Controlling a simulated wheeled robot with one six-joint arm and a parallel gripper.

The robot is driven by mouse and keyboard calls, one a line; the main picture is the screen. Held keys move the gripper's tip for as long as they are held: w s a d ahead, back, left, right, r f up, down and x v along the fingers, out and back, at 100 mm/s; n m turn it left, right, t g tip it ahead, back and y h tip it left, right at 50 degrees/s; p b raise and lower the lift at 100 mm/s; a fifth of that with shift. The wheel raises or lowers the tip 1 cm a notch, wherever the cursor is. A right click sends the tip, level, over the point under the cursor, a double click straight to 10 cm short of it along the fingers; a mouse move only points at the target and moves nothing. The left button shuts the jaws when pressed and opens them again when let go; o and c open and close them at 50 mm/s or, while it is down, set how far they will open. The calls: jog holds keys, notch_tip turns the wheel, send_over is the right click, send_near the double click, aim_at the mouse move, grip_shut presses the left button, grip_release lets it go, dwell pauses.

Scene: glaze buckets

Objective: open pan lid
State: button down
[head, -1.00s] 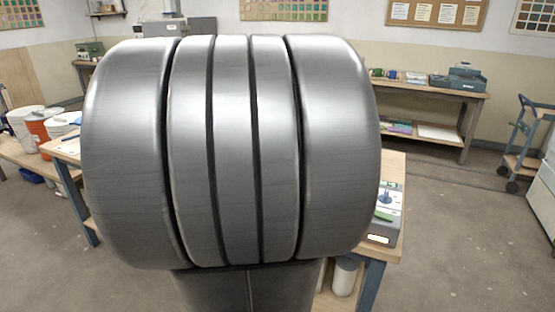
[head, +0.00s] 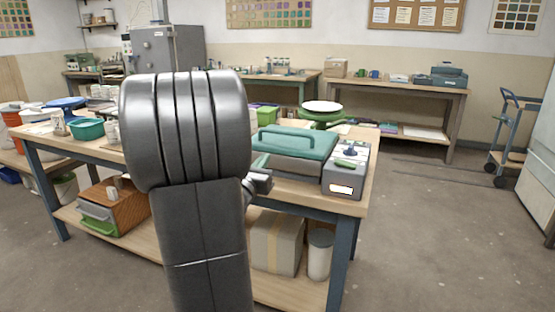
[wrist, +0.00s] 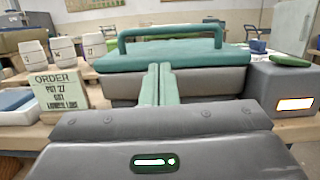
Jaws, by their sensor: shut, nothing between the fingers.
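The pan has a teal lid (head: 300,143) with a raised teal bar handle (head: 287,129), over a dark grey base (head: 292,168) on the near right of the workbench. The lid rests shut on the base. In the wrist view the lid (wrist: 170,59) and its handle (wrist: 125,42) are straight ahead, above the grey base (wrist: 215,83). My gripper (wrist: 159,70) is shut and empty, its pale green fingers pointing at the pan's front. The fingertips overlap the pan in the picture; I cannot tell whether they touch. In the head view my arm hides part of the bench.
A grey device (head: 346,172) stands right of the pan. A green-based stand with a pale round top (head: 322,107) is behind. In the wrist view an order sign (wrist: 57,92) and several numbered pots (wrist: 65,50) are at left. A box (head: 277,243) sits on the lower shelf.

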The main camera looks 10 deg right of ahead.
aim_at(276, 147)
jog(key=x, duration=1)
jog(key=shift+d, duration=0.15)
jog(key=shift+s+r+p, duration=0.1)
jog(key=shift+r+p, duration=0.05)
jog(key=shift+p, duration=0.3)
